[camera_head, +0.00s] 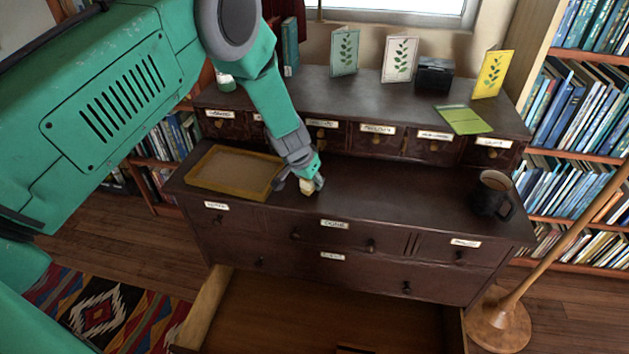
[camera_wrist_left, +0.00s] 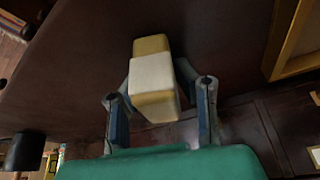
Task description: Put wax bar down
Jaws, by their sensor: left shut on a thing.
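The wax bar is a small cream block with a tan end. It shows large in the left wrist view (camera_wrist_left: 153,88) and small in the head view (camera_head: 307,188). My left gripper (camera_head: 313,184) is shut on it, with one finger on each side in the left wrist view (camera_wrist_left: 160,92). The bar is over the front ledge of the dark wooden cabinet (camera_head: 390,195), just right of the tray. I cannot tell whether it touches the ledge. My right gripper is not in view.
A shallow wooden tray (camera_head: 205,185) lies left of the bar. A dark mug (camera_head: 491,196) stands at the ledge's right end. The ledge between them is clear. A lower drawer (camera_head: 300,310) is pulled open. Cards (camera_head: 399,59) and a black box (camera_head: 435,75) stand on the upper shelf.

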